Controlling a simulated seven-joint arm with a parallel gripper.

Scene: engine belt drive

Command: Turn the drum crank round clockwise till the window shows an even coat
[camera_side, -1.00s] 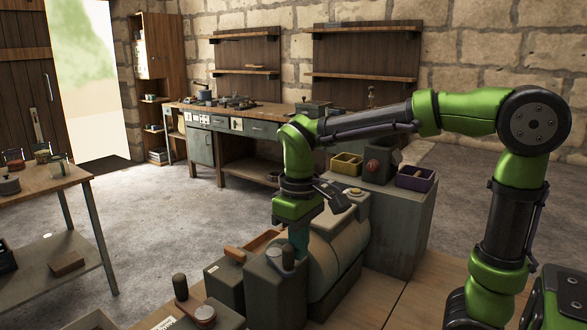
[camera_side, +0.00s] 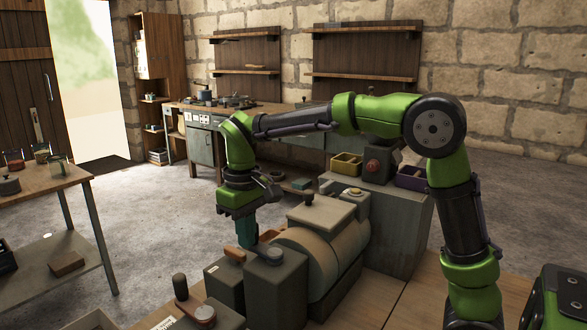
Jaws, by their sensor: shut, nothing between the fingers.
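The drum (camera_side: 330,243) is a cream, barrel-like body lying on its side on a dark base, with a flat lid and a black knob on top. A grey housing (camera_side: 276,290) stands at its near left end, with a round grey hub (camera_side: 274,254) on top. My gripper (camera_side: 249,246) points down with its teal fingers shut, beside the hub at the housing's far left edge. Nothing shows between the fingers. The crank handle is not clear here; the fingers may hide it, and I cannot tell whether they touch it. I cannot make out the window.
A grey box with a brown handle (camera_side: 235,254) stands just left of the housing. A grey cabinet (camera_side: 398,225) carries a yellow bin (camera_side: 347,162) and a purple bin (camera_side: 412,178) behind the drum.

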